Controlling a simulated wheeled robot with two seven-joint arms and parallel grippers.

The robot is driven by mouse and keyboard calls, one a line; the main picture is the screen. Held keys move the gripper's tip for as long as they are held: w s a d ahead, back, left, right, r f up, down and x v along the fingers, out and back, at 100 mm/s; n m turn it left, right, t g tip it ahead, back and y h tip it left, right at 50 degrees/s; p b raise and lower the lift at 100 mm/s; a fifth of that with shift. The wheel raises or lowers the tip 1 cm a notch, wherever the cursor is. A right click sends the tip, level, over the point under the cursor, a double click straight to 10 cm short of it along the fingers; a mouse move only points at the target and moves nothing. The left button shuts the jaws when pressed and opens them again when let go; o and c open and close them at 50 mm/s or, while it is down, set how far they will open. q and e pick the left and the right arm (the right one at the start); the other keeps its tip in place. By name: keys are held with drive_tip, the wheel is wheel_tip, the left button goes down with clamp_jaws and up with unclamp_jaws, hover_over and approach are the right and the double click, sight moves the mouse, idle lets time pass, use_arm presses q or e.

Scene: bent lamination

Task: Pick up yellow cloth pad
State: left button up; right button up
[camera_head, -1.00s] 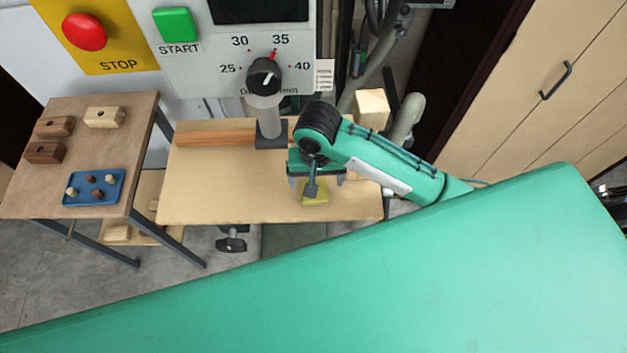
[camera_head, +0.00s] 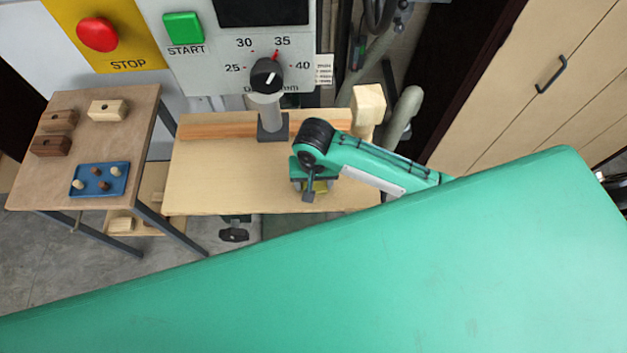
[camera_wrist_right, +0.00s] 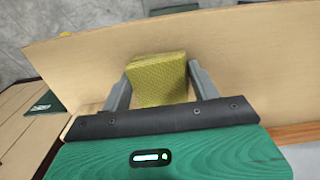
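The yellow cloth pad (camera_wrist_right: 158,78) is a small textured block on the light wooden worktop. In the head view the pad (camera_head: 320,187) is mostly hidden under my right gripper (camera_head: 312,190). In the right wrist view my right gripper (camera_wrist_right: 159,70) has one grey finger on each side of the pad, with the tips close to its edges. The fingers are apart, and I see no clear grip on the pad. My left gripper is not in view.
The wooden worktop (camera_head: 225,185) has free room left of my gripper. A grey post (camera_head: 271,118) and a wooden strip (camera_head: 205,130) stand at its back. A side table at left holds wooden blocks (camera_head: 108,110) and a blue tray (camera_head: 100,190). A pale block (camera_head: 368,103) stands behind.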

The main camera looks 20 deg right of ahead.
drive_tip(key=shift+r, duration=0.15)
drive_tip(key=shift+r+b, duration=0.45)
drive_tip(key=shift+b, duration=0.05)
wheel_tip(320, 180, up, 2)
drive_tip(key=shift+b, duration=0.65)
drive_tip(key=s+d+b, duration=0.6)
drive_tip(key=s+d, duration=0.5)
drive_tip(key=s, duration=0.3)
drive_tip(key=shift+r, duration=0.2)
drive_tip(key=shift+o, duration=0.4)
drive_tip(key=shift+s, duration=0.1)
